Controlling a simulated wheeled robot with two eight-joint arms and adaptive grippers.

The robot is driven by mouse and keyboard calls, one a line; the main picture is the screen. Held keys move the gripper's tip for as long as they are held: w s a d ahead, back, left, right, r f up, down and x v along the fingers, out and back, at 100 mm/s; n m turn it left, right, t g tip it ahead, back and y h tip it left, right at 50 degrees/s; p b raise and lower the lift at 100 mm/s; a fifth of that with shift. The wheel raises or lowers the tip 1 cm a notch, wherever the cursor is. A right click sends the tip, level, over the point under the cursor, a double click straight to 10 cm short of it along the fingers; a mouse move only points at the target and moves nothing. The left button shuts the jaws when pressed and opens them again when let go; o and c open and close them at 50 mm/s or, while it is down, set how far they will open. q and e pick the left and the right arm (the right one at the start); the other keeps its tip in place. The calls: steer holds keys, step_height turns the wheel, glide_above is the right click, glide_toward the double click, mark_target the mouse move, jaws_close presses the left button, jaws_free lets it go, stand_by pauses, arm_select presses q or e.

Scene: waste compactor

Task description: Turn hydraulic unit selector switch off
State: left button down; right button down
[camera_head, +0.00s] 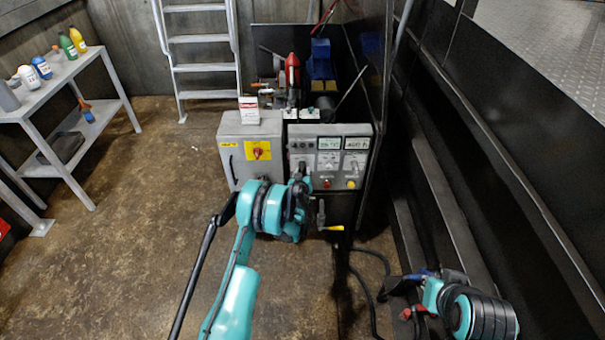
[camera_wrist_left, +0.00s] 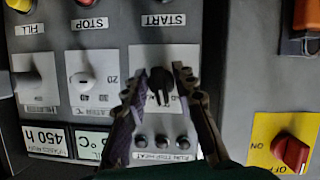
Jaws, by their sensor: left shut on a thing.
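The hydraulic unit's grey control panel (camera_head: 329,142) stands in the middle of the head view, with buttons, dials and two displays. In the left wrist view the panel appears upside down. A black selector knob (camera_wrist_left: 161,86) sits there above a row of small dark round parts. My left gripper (camera_head: 302,170) reaches the panel's left part. Its fingers (camera_wrist_left: 160,73) are on either side of the black knob and shut on it. My arm hides part of the panel in the head view. My right gripper (camera_head: 403,292) is low at the right; its jaws are unclear.
A grey box with a red rotary switch on a yellow plate (camera_head: 258,150) stands left of the panel; the switch (camera_wrist_left: 291,151) also shows in the wrist view. A yellow-handled valve (camera_head: 332,228) is below the panel. A shelf table (camera_head: 62,82) stands left. Open floor lies between.

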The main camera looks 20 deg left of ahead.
arm_select(q)
steer(key=shift+m+y, duration=0.5)
steer(key=shift+m, duration=0.2)
steer(key=c, duration=1.6)
jaws_free()
steer(key=shift+w, duration=0.1)
steer(key=v, duration=1.2)
steer(key=shift+r, duration=0.15)
